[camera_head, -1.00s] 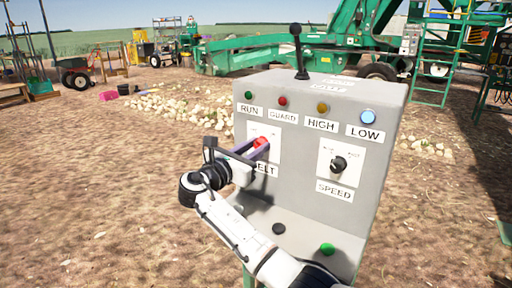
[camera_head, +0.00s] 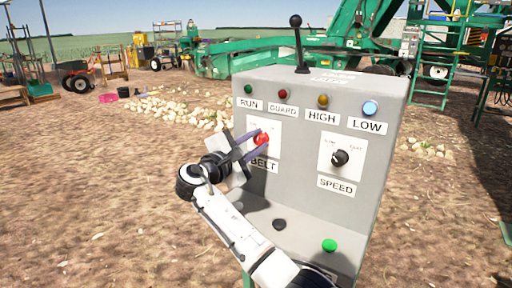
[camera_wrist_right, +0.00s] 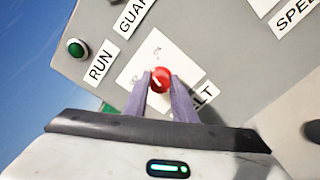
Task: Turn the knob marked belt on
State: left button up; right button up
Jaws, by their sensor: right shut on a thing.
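The red belt knob (camera_head: 261,139) is on a white plate on the front of the grey control box (camera_head: 300,170), above the label BELT (camera_head: 264,165). My right gripper (camera_head: 254,145) is at the knob, with its two purple fingers shut on its sides. In the right wrist view the red knob (camera_wrist_right: 160,78) sits between the fingertips, and a white pointer line shows on its face. The wrist view is rolled against the panel, and the fingers hide part of the plate and the BELT label. My left gripper is not in view.
A black SPEED knob (camera_head: 340,157) is to the right. Indicator lamps run along the top; the blue LOW lamp (camera_head: 370,107) looks lit. A black lever (camera_head: 297,40) stands on top. A black button (camera_head: 279,224) and green button (camera_head: 329,245) are on the lower ledge.

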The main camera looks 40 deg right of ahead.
jog(key=shift+f+m+b, duration=0.2)
jog(key=shift+m+b, duration=0.35)
jog(key=shift+m, duration=0.45)
jog(key=shift+m+b, duration=0.6)
jog(key=shift+m, duration=0.5)
jog(key=shift+m+b, duration=0.75)
jog(key=shift+m, duration=0.05)
jog(key=shift+r+m, duration=0.1)
jog(key=shift+m, duration=0.2)
jog(key=o, duration=1)
jog(key=shift+o, duration=0.2)
jog(key=shift+r, duration=0.1)
